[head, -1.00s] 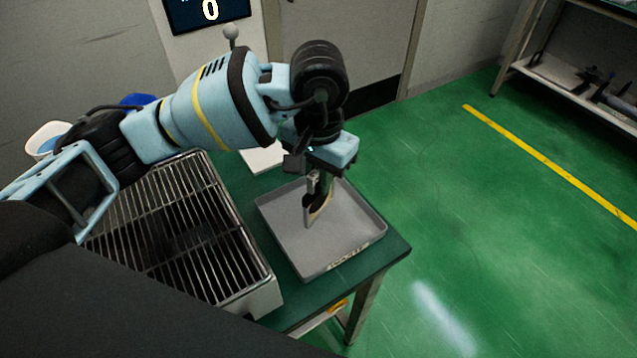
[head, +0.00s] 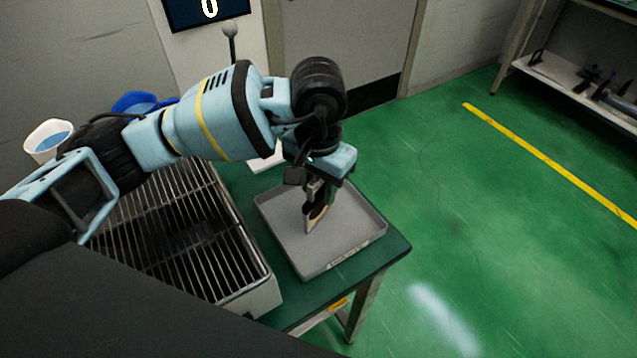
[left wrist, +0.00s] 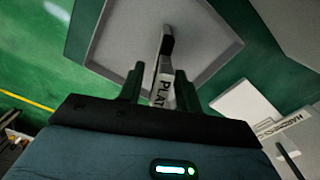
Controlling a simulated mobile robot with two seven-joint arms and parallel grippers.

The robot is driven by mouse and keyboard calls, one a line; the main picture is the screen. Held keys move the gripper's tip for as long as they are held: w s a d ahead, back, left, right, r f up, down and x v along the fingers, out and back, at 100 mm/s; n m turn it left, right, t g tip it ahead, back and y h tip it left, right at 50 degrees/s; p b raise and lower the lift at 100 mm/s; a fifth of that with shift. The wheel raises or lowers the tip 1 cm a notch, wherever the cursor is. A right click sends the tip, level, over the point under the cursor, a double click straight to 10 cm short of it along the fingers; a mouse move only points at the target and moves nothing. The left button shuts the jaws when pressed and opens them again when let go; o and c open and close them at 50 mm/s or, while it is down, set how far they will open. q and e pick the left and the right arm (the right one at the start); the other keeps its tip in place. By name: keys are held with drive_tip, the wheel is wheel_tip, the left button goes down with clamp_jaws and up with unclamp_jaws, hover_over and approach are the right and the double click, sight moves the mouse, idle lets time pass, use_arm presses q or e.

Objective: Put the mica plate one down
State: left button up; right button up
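The mica plate (head: 317,214) is a small, thin tan and dark piece standing tilted at the grey tray (head: 352,238). My left gripper (head: 315,188) points down over the tray with the plate at its fingertips. In the left wrist view the plate (left wrist: 160,75), with part of a label reading "PLAT", lies between the two fingers (left wrist: 160,82). Gaps show on both sides of it, so the fingers look open around it. Whether its lower edge touches the tray floor is hard to tell. My right gripper is not in view.
The tray sits on a green table (head: 385,262) with its corner towards the open floor. A metal rack box (head: 255,295) stands left of the tray. A blue bowl (head: 130,101) and a white cup (head: 45,138) are at the back left. A white item (left wrist: 240,105) lies beside the tray.

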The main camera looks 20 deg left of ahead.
use_arm(q)
drive_tip(key=shift+r, duration=0.25)
wheel_tip(320, 180, up, 11)
drive_tip(key=shift+f, duration=0.1)
drive_tip(key=shift+r+b, duration=0.3)
drive_tip(key=shift+r, duration=0.35)
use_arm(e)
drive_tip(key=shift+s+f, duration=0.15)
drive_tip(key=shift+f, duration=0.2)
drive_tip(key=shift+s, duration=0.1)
